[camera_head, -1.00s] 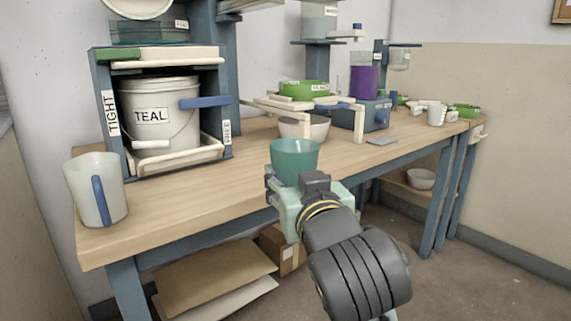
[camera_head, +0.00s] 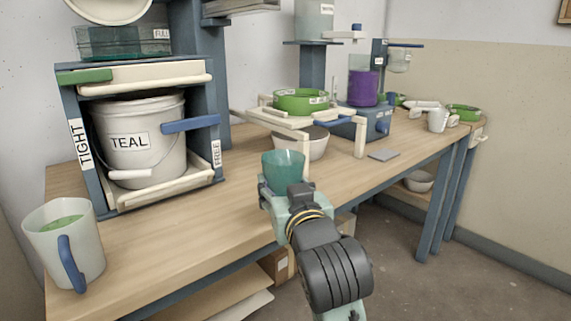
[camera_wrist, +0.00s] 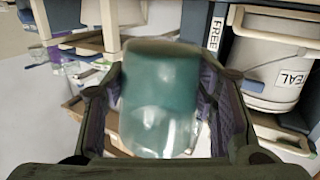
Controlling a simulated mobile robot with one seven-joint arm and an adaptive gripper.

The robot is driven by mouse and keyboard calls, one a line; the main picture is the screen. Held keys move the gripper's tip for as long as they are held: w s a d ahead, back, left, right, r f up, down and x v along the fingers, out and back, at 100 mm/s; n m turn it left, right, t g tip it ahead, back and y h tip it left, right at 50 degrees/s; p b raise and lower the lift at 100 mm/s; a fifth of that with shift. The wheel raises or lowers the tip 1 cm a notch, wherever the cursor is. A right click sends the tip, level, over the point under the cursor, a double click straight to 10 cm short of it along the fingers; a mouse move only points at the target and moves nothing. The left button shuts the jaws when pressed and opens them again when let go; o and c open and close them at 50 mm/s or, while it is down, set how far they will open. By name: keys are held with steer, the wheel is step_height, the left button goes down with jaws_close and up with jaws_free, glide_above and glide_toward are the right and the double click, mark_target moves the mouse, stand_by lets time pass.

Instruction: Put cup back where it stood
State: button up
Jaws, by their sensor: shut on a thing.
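A translucent teal cup (camera_head: 283,172) stands upright in my gripper (camera_head: 288,200) in the head view. The cup also fills the middle of the wrist view (camera_wrist: 160,98), between the two finger pads. My gripper (camera_wrist: 163,115) is shut on it. The cup is held over the front part of the wooden bench (camera_head: 190,225), left of the middle of the bench. I cannot tell how far its base is above the bench top, because the gripper hides it.
A white bucket marked TEAL (camera_head: 140,150) stands in a blue frame on the left. A pale jug (camera_head: 65,240) with green contents stands at the front left. A white bowl (camera_head: 313,145) sits under a cream stand behind the cup. A grey pad (camera_head: 383,155) lies to the right.

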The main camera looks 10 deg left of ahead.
steer(key=p, duration=0.1)
steer(key=w+p, duration=0.1)
steer(key=p, duration=0.1)
steer(key=shift+a+r, duration=0.1)
steer(key=shift+r, duration=0.2)
steer(key=w+p, duration=0.2)
steer(key=p, duration=0.4)
steer(key=shift+w+a+f, duration=0.15)
steer(key=shift+w, duration=0.05)
steer(key=w, duration=0.2)
steer(key=w+f, duration=0.1)
steer(key=w, duration=0.2)
steer(key=w+a, duration=0.1)
steer(key=w, duration=0.2)
steer(key=shift+f, duration=2)
steer(key=shift+f, duration=0.15)
steer(key=o, duration=1.5)
